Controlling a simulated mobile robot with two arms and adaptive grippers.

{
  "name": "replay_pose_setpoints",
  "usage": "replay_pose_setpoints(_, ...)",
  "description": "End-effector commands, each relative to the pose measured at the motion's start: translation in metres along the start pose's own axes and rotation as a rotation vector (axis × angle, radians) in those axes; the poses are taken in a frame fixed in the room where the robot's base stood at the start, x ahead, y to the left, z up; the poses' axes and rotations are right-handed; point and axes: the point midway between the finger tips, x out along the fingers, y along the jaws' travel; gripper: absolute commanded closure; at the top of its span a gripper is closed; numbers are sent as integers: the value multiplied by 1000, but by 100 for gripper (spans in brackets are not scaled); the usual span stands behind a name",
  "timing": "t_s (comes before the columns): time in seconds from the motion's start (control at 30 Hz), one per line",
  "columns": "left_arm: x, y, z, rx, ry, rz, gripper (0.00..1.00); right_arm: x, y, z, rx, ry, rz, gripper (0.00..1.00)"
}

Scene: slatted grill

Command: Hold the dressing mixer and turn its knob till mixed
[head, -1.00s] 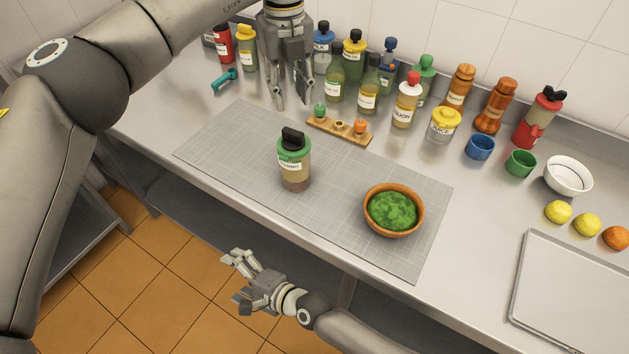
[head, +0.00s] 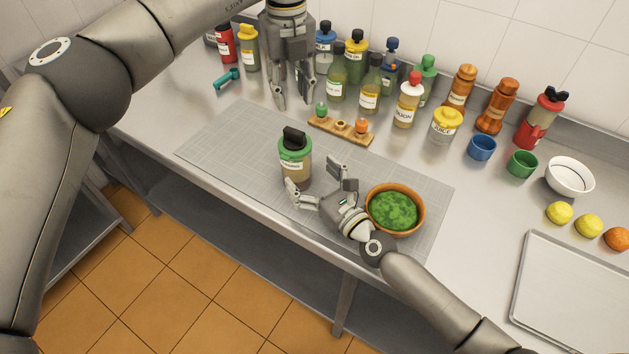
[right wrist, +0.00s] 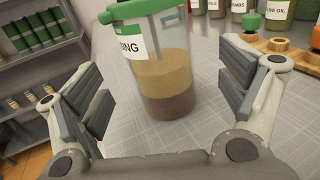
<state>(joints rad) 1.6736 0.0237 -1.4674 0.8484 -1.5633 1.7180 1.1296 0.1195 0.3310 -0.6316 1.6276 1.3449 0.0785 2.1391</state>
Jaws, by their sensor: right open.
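The dressing mixer (head: 296,163) stands upright on the grey mat, a clear jar with a green lid and a black knob (head: 293,136) on top. In the right wrist view the mixer (right wrist: 165,75) shows a tan layer over a brown layer. My right gripper (head: 314,179) is open at the mixer's front right, its fingers spread to either side of the jar in the wrist view, with gaps visible. My left gripper (head: 293,104) points down behind the mixer, above the mat's back edge, empty, with its fingertips a little apart.
A bowl of greens (head: 394,209) sits close to the right of my right gripper. A wooden rack (head: 341,131) stands behind the mixer, with several bottles behind it. A tray (head: 575,295) lies at the right. The mat's left part (head: 225,145) is clear.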

Motion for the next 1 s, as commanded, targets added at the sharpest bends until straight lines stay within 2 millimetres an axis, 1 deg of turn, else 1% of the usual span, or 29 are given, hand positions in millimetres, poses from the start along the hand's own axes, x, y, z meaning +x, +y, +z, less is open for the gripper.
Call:
replay_pose_setpoints(0.03,0,0,0,0,0,0,64,10,1,2,0,-3,1,9)
replay_pose_setpoints(0.2,0,0,0,0,0,0,64,35,1,1,-3,-1,2,9)
replay_pose_setpoints(0.33,0,0,0,0,0,0,64,48,2,0,-4,0,3,9)
replay_pose_setpoints(0.5,0,0,0,0,0,0,64,56,1,0,-3,1,3,9)
replay_pose_setpoints(0.77,0,0,0,0,0,0,64,57,2,0,-3,1,3,9)
replay_pose_setpoints(0.87,0,0,0,0,0,0,64,57,2,0,-3,1,3,20)
replay_pose_setpoints(1.0,0,0,0,0,0,0,64,57,2,0,-3,1,3,38)
